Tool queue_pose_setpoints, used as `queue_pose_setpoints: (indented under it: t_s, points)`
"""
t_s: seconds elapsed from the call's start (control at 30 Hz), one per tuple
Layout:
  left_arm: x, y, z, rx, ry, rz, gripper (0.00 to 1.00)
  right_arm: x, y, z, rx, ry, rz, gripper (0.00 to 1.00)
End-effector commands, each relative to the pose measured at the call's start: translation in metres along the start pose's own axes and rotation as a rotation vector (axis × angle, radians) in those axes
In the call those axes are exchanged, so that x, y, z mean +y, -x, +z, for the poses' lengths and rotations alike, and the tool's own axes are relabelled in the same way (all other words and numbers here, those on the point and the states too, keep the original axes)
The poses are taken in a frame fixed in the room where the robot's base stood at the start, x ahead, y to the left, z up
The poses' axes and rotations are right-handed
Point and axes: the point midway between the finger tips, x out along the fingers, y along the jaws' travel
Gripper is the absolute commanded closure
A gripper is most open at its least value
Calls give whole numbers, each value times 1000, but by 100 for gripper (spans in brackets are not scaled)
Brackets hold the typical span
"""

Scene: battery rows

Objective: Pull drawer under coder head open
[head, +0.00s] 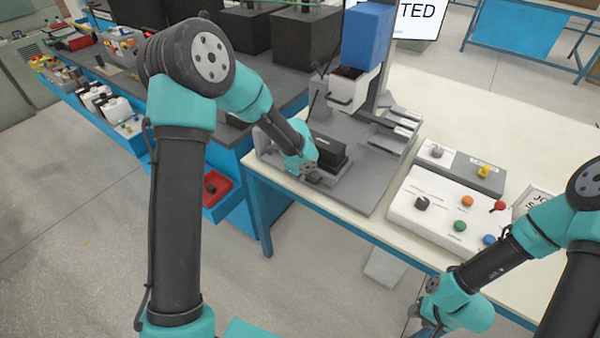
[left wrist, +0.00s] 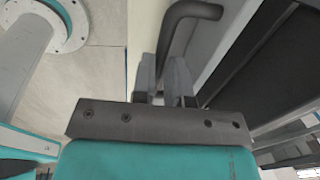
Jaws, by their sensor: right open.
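The coder head, a blue block (head: 367,38) over a white part (head: 350,92), stands on a post above a grey base plate (head: 375,180). In front of and below it is the drawer (head: 338,178), with a dark block (head: 327,150) on it. My left gripper (head: 313,179) is at the drawer's front. In the left wrist view, a dark bent handle (left wrist: 190,12) runs down between the close-set fingers of my left gripper (left wrist: 163,78), which look shut on it. The fingertip contact is partly hidden. My right gripper (head: 424,322) is open and empty, low at the right.
A white control box (head: 440,215) with coloured buttons stands right of the base plate on the pale table (head: 470,110). A red bin (head: 214,190) hangs on the blue bench at the left. The floor before the table is mostly clear.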

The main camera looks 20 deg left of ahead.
Motion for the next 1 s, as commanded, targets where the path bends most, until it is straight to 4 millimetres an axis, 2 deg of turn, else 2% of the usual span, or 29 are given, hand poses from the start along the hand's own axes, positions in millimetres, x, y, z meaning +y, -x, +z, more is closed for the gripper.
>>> queue_pose_setpoints:
  t_s: [0.03, 0.23, 0.57, 0.77, 1.0]
  points:
    - [0, 0, 1, 0, 1, -1, 81, 0, 0, 0, 0, 0, 0, 57]
    - [0, 0, 0, 0, 0, -1, 62, 0, 0, 0, 0, 0, 0, 57]
    - [0, 3, 0, 0, 0, -1, 62, 0, 0, 0, 0, 0, 0, 57]
    - [-1, 21, 0, -1, 1, -4, 62, 0, 0, 0, 0, 0, 0, 57]
    - [-1, 64, 0, 1, 0, -6, 62, 0, 0, 0, 0, 0, 0, 57]
